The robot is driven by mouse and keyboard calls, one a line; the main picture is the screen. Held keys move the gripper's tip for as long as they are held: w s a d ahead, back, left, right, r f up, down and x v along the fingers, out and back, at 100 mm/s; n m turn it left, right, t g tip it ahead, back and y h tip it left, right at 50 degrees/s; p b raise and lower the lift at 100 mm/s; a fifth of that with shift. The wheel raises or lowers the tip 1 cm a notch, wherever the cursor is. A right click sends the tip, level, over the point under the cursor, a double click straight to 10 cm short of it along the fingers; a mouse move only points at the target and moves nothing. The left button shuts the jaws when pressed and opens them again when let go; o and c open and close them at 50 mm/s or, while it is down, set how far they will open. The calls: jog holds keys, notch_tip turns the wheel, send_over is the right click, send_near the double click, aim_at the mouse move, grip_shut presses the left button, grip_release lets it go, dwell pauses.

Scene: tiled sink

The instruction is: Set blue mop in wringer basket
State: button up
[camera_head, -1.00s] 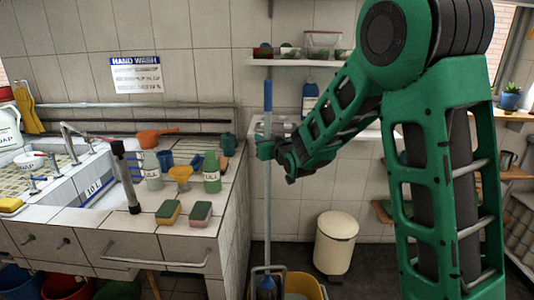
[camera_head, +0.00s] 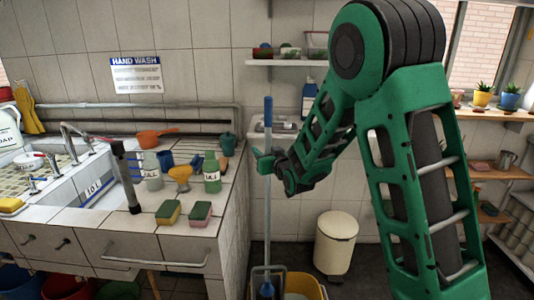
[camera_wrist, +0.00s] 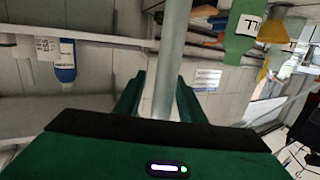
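The blue mop (camera_head: 267,210) stands nearly upright, with a blue grip at its top and a grey pole. Its blue head (camera_head: 267,289) is low inside the wringer frame (camera_head: 283,272) on the yellow bucket (camera_head: 312,288), cut off by the picture's bottom edge. How deep the head sits cannot be told. My gripper (camera_head: 263,160) is at the upper pole, its green fingers spread. In the wrist view the pole (camera_wrist: 172,60) passes between the two fingers (camera_wrist: 160,100), with a gap beside it on the left.
A tiled counter (camera_head: 150,225) with a sink, bottles and sponges is left of the mop. A cream bin (camera_head: 335,242) stands right of the bucket. A wall shelf (camera_head: 290,63) is above, and plant shelves (camera_head: 495,114) are at the right.

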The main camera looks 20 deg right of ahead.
jog(key=shift+r, duration=0.1)
jog(key=s+d+r, duration=0.1)
jog(key=s, duration=1)
jog(key=shift+s+d+r, duration=0.15)
jog(key=shift+s+d, duration=0.05)
jog(key=shift+s, duration=0.2)
jog(key=shift+d, duration=0.1)
